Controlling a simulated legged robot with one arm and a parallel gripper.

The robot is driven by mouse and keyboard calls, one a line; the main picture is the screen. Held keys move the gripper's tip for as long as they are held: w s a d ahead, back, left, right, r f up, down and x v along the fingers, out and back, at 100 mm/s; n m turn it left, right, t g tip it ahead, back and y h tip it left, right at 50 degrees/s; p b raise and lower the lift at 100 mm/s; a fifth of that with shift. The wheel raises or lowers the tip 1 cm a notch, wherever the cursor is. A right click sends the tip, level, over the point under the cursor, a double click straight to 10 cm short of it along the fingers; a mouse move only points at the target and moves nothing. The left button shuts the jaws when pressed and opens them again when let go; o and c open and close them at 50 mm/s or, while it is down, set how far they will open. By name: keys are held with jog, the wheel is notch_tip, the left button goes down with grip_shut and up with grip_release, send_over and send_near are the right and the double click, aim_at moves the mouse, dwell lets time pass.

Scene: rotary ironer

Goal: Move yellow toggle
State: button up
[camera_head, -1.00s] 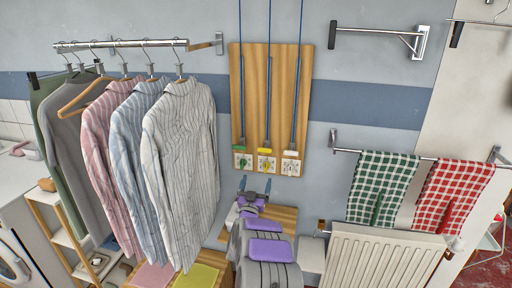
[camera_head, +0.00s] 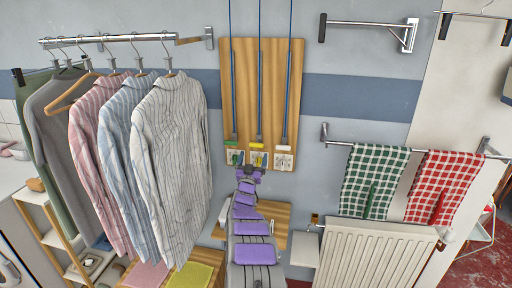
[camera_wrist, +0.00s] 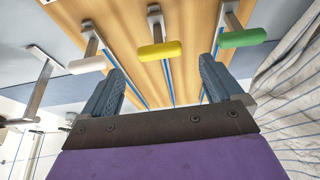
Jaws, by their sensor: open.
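A yellow toggle with a bar-shaped handle (camera_head: 257,145) is the middle one of a row on the wooden board (camera_head: 293,70). In the wrist view the yellow handle (camera_wrist: 160,50) lies ahead of my gripper (camera_wrist: 160,70), between the directions of its two blue fingers. The fingers are spread and nothing is between them. In the head view my gripper (camera_head: 249,165) is in front of the board's lower part, just below the yellow handle. A green handle (camera_wrist: 245,38) and a white handle (camera_wrist: 87,65) flank the yellow one. I cannot tell the exact gap to it.
Plates with small coloured parts, such as the white-side plate (camera_head: 284,162), sit below the handles. Striped shirts (camera_head: 170,150) hang to the left. Checked towels (camera_head: 375,180) hang on a rail to the right, above a radiator (camera_head: 370,255). A wooden shelf (camera_head: 278,215) lies below.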

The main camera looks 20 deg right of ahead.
aim_at(256, 147)
jog(key=shift+x, duration=1.15)
jog(key=shift+b+x, duration=0.45)
jog(key=shift+x, duration=0.4)
jog(key=shift+w+d+r, duration=0.35)
jog(key=shift+d, duration=0.05)
jog(key=shift+x, duration=0.85)
jog(key=shift+w, duration=0.35)
jog(key=shift+d, duration=0.1)
jog(key=c, duration=1.4)
notch_tip(256, 147, up, 35)
jog(key=p, duration=2.6)
jog(key=shift+f+p, duration=0.15)
jog(key=shift+p, duration=0.25)
